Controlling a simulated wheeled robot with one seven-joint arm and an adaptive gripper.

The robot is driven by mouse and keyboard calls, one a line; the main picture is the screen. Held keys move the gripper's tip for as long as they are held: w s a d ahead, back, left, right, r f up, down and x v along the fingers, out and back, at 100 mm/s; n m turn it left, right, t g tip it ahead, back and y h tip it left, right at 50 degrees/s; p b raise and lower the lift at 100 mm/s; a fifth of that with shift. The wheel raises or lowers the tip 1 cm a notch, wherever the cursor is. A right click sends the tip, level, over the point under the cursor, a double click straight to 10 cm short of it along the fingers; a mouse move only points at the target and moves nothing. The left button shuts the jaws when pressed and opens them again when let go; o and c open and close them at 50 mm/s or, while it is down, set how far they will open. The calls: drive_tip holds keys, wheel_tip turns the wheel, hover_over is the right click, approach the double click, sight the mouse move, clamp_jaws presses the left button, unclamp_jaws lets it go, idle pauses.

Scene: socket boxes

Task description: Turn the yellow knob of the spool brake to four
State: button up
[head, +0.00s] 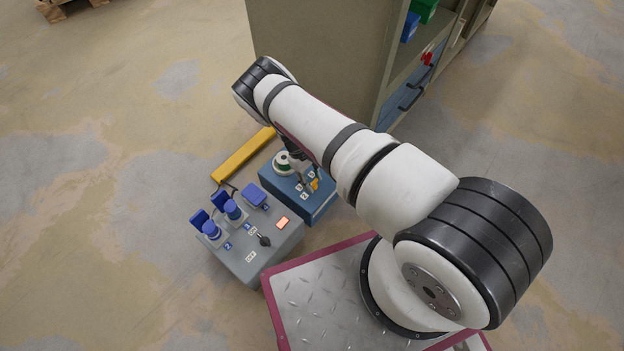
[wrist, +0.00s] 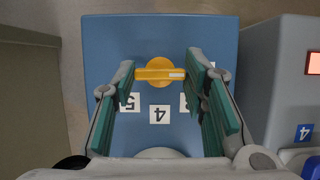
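The spool brake is a blue box (head: 318,208) on the floor, seen from above in the wrist view (wrist: 105,40). Its yellow knob (wrist: 158,73) also shows in the head view (head: 315,185). In the wrist view its bar lies crosswise, the white mark at its right end. Labels 5 (wrist: 130,102), 4 (wrist: 159,114) and a partly covered 3 (wrist: 183,102) lie below the knob. The mark does not point at the 4. My gripper (wrist: 160,68) is open, one finger on each side of the knob at the bar's ends. Whether the fingers touch it is unclear.
A grey box (head: 245,262) with blue plugs, an orange-lit button (head: 282,222) and a black switch (head: 264,240) stands beside the blue box. A white-green spool (head: 283,162) is on the blue box. A yellow bar (head: 242,155) and a cabinet (head: 315,60) are behind.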

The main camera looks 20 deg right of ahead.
drive_tip(key=shift+m+b, duration=0.3)
drive_tip(key=shift+b, duration=0.05)
drive_tip(key=m+b, duration=0.1)
drive_tip(key=m+y+b, duration=0.1)
drive_tip(key=m+b, duration=0.1)
drive_tip(key=shift+d+f+m+g+y+b, duration=0.15)
drive_tip(key=shift+m+g+y+b, duration=0.15)
drive_tip(key=m+b, duration=0.1)
drive_tip(key=m, duration=0.1)
drive_tip(key=m+y+b, duration=0.1)
drive_tip(key=m, duration=0.1)
drive_tip(key=shift+d+y, duration=0.1)
drive_tip(key=shift+y, duration=0.2)
drive_tip(key=m+y, duration=0.1)
drive_tip(key=m, duration=0.1)
drive_tip(key=m+b, duration=0.1)
drive_tip(key=m, duration=0.2)
drive_tip(key=shift+d+y, duration=0.1)
drive_tip(key=shift+y, duration=0.3)
drive_tip(key=m+t, duration=0.1)
drive_tip(key=m, duration=0.1)
drive_tip(key=m+y, duration=0.1)
drive_tip(key=m, duration=0.1)
drive_tip(key=shift+s+t, duration=0.15)
drive_tip(key=shift+t, duration=0.25)
drive_tip(key=shift+m, duration=0.4)
drive_tip(key=o, duration=1.2)
drive_tip(key=shift+c, duration=0.2)
